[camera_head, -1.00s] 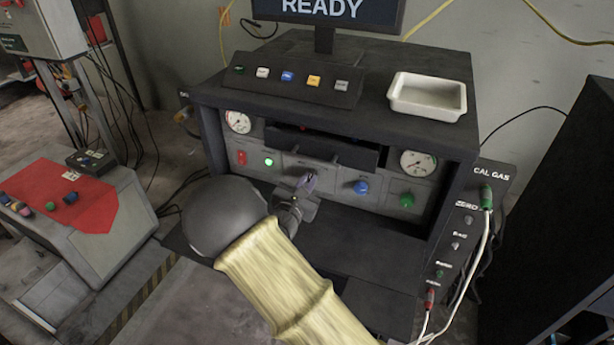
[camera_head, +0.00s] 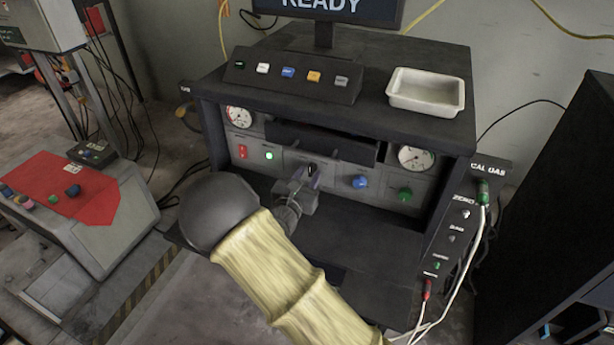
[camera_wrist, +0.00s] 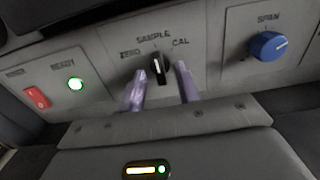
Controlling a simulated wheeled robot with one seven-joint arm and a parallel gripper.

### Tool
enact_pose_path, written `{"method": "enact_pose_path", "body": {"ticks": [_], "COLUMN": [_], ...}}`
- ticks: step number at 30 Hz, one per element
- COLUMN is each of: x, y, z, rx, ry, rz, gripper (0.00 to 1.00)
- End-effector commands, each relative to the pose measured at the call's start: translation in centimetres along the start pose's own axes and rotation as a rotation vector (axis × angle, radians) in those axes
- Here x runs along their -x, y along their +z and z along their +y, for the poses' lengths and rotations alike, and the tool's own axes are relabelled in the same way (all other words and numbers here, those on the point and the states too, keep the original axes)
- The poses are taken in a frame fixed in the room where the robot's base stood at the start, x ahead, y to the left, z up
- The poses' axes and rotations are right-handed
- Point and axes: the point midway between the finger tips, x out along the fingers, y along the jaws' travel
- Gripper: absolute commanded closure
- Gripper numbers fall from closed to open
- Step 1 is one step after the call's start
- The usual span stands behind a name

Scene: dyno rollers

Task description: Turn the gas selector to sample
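The gas selector is a small black knob with a white mark. It shows in the wrist view (camera_wrist: 158,68) and in the head view (camera_head: 312,170). ZERO is printed at its upper left, SAMPLE above it and CAL at its upper right. Its mark looks roughly upright, towards SAMPLE; the exact angle is hard to tell. My gripper (camera_wrist: 160,88) is open, with one pale purple finger on each side of the knob. Gaps show between fingers and knob, and I see no clear contact. In the head view my gripper (camera_head: 305,180) is in front of the panel.
A blue SPAN knob (camera_wrist: 268,46) is to the right, with a green knob (camera_head: 405,194) beyond. A red switch (camera_wrist: 37,98) and lit green READY lamp (camera_wrist: 76,84) are to the left. A drawer front (camera_head: 322,143) overhangs the selector. A dark shelf lies below.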

Motion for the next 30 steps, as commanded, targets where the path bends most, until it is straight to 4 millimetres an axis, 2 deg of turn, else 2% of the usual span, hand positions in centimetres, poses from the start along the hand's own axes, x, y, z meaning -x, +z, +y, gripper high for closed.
{"method": "enact_pose_path", "body": {"ticks": [8, 14, 30], "x": [0.0, 1.6, 12.1], "y": [0.1, 0.1, 0.0], "z": [0.0, 0.1, 0.1], "rx": [-0.002, -0.002, -0.001], "ry": [0.0, 0.003, 0.004], "rz": [-0.003, -0.002, 0.0], "gripper": [0.67, 0.67, 0.67]}}
